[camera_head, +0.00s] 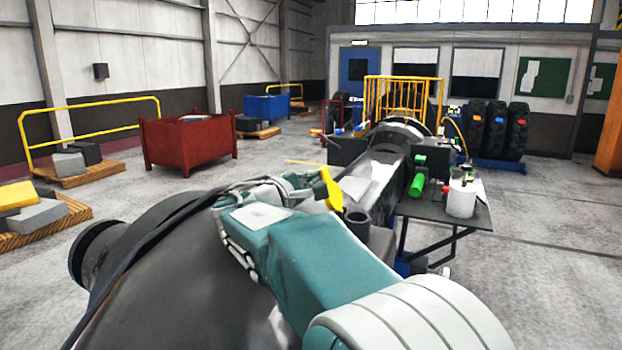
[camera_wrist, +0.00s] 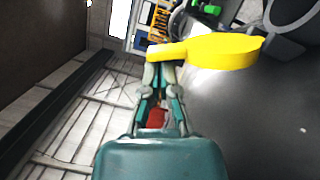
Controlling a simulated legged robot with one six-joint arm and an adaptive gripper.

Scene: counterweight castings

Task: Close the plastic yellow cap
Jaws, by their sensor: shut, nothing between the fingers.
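The yellow cap (camera_head: 331,188) stands raised on edge, to the left of and above a short dark round neck (camera_head: 356,220) in the head view. In the wrist view the cap (camera_wrist: 222,50) is a flat yellow disc with a narrow tab at its left. A grey round rim (camera_wrist: 285,18), which looks like the neck, shows behind it at the upper right. My gripper (camera_head: 312,184) is shut and empty, close to the left side of the cap. In the wrist view my fingertips (camera_wrist: 163,70) are right by the tab; I cannot tell if they touch it.
A dark table (camera_head: 470,212) with a white canister (camera_head: 461,198) and a green cylinder (camera_head: 418,176) stands beyond the neck. A red bin (camera_head: 188,142), a blue bin (camera_head: 267,107) and pallets with blocks stand at the left. The floor at the right is clear.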

